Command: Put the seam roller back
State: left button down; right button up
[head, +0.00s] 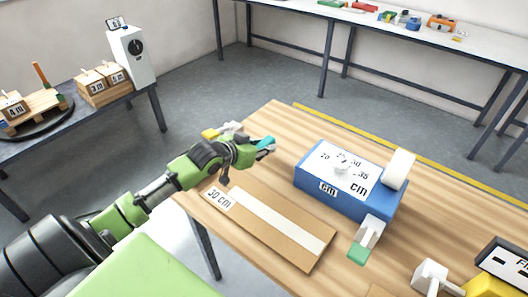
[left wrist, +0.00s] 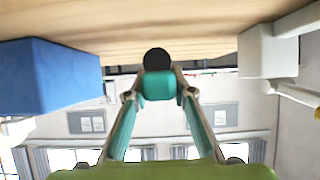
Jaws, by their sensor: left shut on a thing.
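My left gripper (head: 263,147) is over the far left end of the wooden table. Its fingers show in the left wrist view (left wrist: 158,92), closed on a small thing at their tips. This thing, which I take for the seam roller (left wrist: 157,60), has a dark round end and a teal part below it. In the head view the gripper mostly hides it, and I cannot tell whether it touches the table. My right gripper is in neither view.
A blue dispenser box (head: 345,193) with a white roll (head: 398,169) stands right of the gripper. A cardboard strip (head: 268,228) marked 30 cm lies in front. Yellow (head: 210,133) and grey-white (head: 231,127) items are just behind the gripper. A yellow box (head: 485,287) is at front right.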

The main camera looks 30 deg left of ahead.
pick_arm(q)
jog(key=shift+f, duration=1.2)
jog(key=shift+d+f, duration=0.1)
jog(key=c, duration=1.7)
grip_release()
jog(key=shift+s+f, duration=0.1)
jog(key=shift+s+r, duration=0.15)
jog(key=shift+r, duration=0.1)
jog(key=v, duration=1.1)
jog(key=shift+s+r, duration=0.25)
